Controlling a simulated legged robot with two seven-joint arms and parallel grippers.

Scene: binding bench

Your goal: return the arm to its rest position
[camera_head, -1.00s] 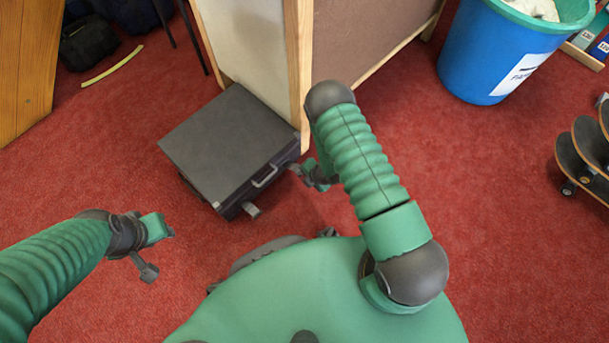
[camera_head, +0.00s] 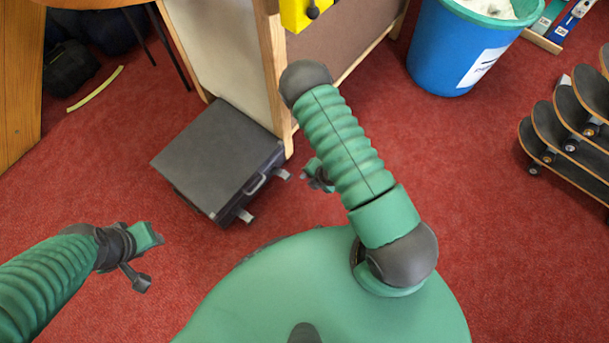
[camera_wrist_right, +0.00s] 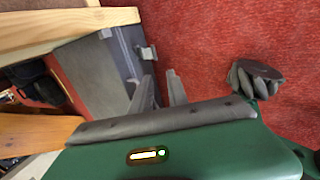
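My right arm rises from my green body, bends at a dark joint and hangs down behind its own ribbed sleeve. My right gripper (camera_head: 313,174) is partly hidden by that sleeve, just right of a dark case on the floor. In the right wrist view its two grey fingers (camera_wrist_right: 160,88) stand apart with nothing held between them; the case shows beyond them. My left gripper (camera_head: 145,260) is at the lower left, above the red carpet, its fingers spread and empty.
The dark case (camera_head: 218,160) lies against a wood-framed panel (camera_head: 225,55). A yellow object (camera_head: 298,12) shows at the top edge. A blue bin (camera_head: 440,50) stands at upper right, and a rack of skateboards (camera_head: 570,125) at right. The carpet between is clear.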

